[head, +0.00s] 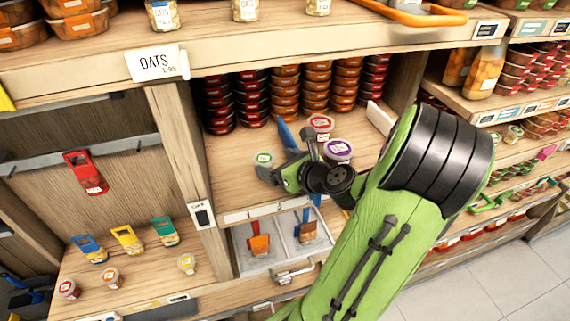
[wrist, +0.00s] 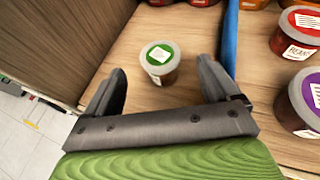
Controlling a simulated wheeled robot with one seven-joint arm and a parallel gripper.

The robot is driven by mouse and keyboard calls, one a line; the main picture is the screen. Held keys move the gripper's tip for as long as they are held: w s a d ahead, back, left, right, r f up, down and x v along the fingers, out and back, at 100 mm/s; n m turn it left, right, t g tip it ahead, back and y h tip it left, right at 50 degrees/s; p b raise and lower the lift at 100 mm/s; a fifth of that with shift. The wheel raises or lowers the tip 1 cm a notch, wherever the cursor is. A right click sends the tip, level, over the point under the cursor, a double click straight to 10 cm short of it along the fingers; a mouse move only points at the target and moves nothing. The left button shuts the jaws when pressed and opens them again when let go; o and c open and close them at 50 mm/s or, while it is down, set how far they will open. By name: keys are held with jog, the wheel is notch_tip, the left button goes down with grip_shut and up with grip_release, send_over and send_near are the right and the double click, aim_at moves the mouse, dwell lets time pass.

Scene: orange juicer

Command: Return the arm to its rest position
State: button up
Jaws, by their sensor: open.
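My green arm reaches from the lower right into a wooden shelf compartment in the head view. My gripper (head: 285,165) is inside that compartment, low over the shelf board. In the wrist view my gripper (wrist: 165,85) has its two grey fingers spread apart with nothing held. A small jar with a green label (wrist: 160,62) stands upright on the board just beyond and between the fingertips. It also shows in the head view (head: 264,159), left of my gripper.
Jars with red (head: 321,123) and purple (head: 338,150) lids stand close right of my gripper. A blue bar (wrist: 230,40) lies beside the right finger. Stacked containers (head: 286,92) fill the back. A wooden divider (head: 178,150) bounds the left; a shelf (head: 330,45) hangs above.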

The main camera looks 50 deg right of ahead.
jog(key=v, duration=0.3)
jog(key=shift+s+r, duration=0.2)
jog(key=shift+s, duration=0.05)
dwell(0.4)
